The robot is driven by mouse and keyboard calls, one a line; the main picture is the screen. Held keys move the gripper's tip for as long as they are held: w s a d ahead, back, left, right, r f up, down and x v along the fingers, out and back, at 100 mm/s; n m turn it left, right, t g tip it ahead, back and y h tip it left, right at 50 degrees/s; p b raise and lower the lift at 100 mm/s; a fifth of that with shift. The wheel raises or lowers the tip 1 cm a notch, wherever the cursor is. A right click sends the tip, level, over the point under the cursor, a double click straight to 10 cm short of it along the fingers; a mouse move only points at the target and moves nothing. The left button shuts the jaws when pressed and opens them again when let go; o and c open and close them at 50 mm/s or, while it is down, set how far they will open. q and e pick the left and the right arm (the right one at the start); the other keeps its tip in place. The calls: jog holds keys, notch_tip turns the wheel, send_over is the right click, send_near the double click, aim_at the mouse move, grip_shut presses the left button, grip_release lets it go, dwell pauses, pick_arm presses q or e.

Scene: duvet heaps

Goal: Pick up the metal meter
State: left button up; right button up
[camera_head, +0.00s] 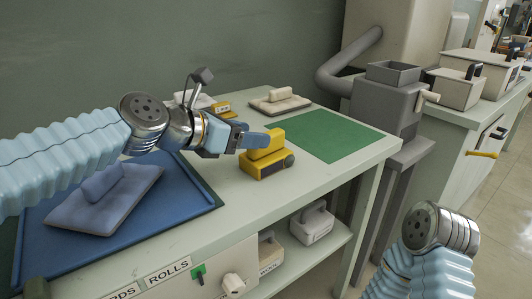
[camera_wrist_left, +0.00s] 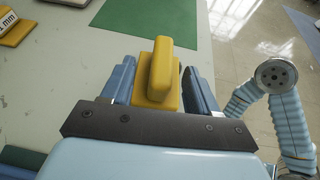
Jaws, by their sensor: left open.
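A yellow block-shaped device (camera_head: 265,165) with a raised handle and a dark round part on its side stands on the pale bench. It appears to be the meter, but I read no label on it. My left gripper (camera_head: 251,138) is open at its handle. In the left wrist view the yellow handle (camera_wrist_left: 160,70) stands between the two blue fingers of my left gripper (camera_wrist_left: 159,74), with a gap visible on each side. The lower body is partly hidden by the gripper. My right arm shows at the lower right, but its gripper is out of view.
A green mat (camera_head: 325,135) lies behind the device, and a blue mat (camera_head: 165,210) with a grey-blue handled plate (camera_head: 105,198) lies left. Another yellow labelled item (camera_head: 221,108) and a beige handled plate (camera_head: 280,101) are farther back. A grey machine (camera_head: 385,105) stands beyond the bench's right end.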

aim_at(266, 151)
pick_arm(q)
jog(key=x, duration=0.5)
jog(key=shift+s+d+p, duration=0.1)
jog(key=shift+d+p, duration=0.15)
jog(key=shift+p, duration=0.05)
grip_shut()
